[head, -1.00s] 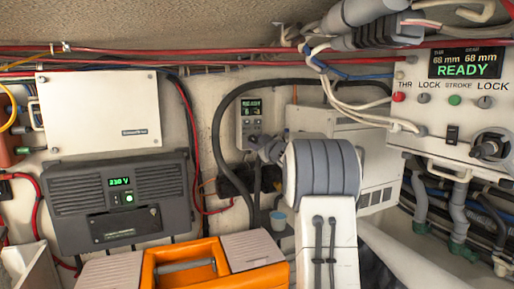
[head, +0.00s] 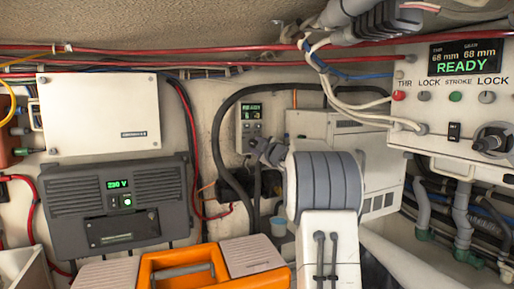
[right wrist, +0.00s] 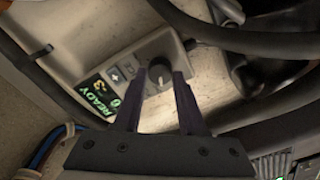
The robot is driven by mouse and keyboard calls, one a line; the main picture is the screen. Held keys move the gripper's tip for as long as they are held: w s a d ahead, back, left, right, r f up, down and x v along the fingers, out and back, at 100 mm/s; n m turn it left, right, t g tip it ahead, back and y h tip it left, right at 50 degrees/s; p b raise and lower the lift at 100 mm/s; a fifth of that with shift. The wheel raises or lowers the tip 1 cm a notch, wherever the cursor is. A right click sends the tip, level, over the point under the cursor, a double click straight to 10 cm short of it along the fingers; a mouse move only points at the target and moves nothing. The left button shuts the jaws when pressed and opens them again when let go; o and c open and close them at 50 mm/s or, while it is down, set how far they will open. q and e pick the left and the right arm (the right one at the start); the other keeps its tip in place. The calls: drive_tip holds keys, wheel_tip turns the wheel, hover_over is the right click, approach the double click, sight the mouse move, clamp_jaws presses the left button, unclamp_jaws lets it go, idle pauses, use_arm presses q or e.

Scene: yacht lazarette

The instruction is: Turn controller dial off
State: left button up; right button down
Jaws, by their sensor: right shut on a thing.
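The grey controller (head: 246,113) is mounted on the back wall, with a small lit screen at its top. In the right wrist view, its screen (right wrist: 98,101) shows green READY and orange and green figures, with small buttons beside it. Its round dark dial (right wrist: 159,72) has a pale pointer line. My right gripper (right wrist: 160,78) is shut on the dial, with one finger on each side. In the head view, my right gripper (head: 258,147) covers the lower part of the controller, so the dial is hidden there. My left gripper is not in view.
A black hose (head: 228,100) arches around the controller. A grey inverter (head: 118,203) and a white box (head: 99,113) are on the wall at left. A white panel (head: 455,110) with knobs is at right. An orange toolbox (head: 184,270) stands below in front.

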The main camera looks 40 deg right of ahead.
drive_tip(key=shift+c, duration=2.4)
unclamp_jaws()
drive_tip(key=shift+s, duration=0.2)
drive_tip(key=b+v, duration=0.4)
drive_tip(key=v, duration=0.6)
drive_tip(key=shift+a, duration=0.1)
